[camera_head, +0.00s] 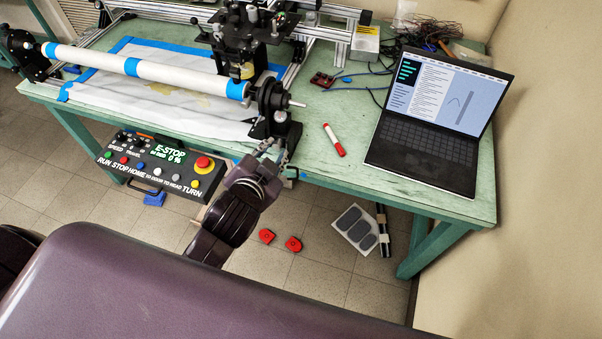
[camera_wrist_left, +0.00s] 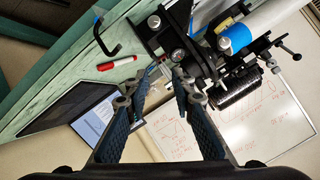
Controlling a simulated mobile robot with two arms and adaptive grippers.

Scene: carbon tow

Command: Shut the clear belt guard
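I cannot make out the clear belt guard as a separate panel in either view. The black end mount (camera_head: 270,98) at the right end of the white tube (camera_head: 140,68) shows in the head view. My left gripper (camera_head: 276,150) is at the table's front edge, just below this mount. In the left wrist view, its two blue-padded fingers (camera_wrist_left: 154,92) are apart, with nothing seen held between them. Beyond the tips are the black mount (camera_wrist_left: 178,45) and a black ribbed part (camera_wrist_left: 240,92). My right gripper is not in view.
A red-and-white marker (camera_head: 334,140) and an open laptop (camera_head: 430,120) lie right of the mount. A black bent rod (camera_wrist_left: 115,38) shows in the wrist view. A control panel (camera_head: 160,165) hangs at the table's front. Green tabletop between mount and laptop is mostly clear.

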